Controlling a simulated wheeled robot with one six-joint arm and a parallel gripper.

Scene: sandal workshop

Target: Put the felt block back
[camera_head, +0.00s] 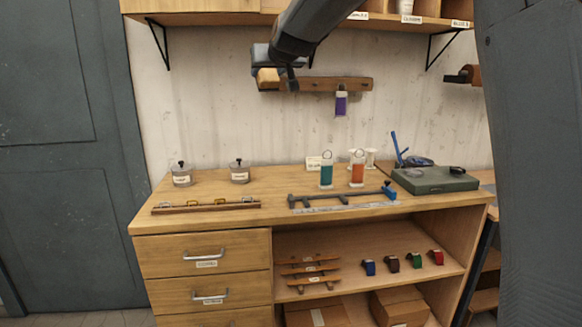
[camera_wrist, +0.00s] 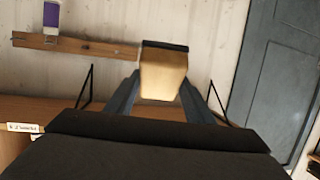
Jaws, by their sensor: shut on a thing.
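My gripper (camera_head: 279,72) is raised in front of the wall, by the left end of the wooden wall rail (camera_head: 325,84). It is shut on the felt block (camera_head: 267,75), a tan block with a dark face. In the wrist view the felt block (camera_wrist: 163,76) sits between the two fingers of my gripper (camera_wrist: 160,92), its dark strip at the picture's top. The block is held in the air, and I cannot tell whether it touches the rail. The rail also shows in the wrist view (camera_wrist: 70,43), to the left of the block.
A purple bottle (camera_head: 341,104) hangs from the rail. Above is a wall shelf (camera_head: 215,5) with brackets. The workbench (camera_head: 270,182) below bears jars, teal and orange bottles, a clamp (camera_head: 340,199) and a green case (camera_head: 435,180). Its front left is partly clear.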

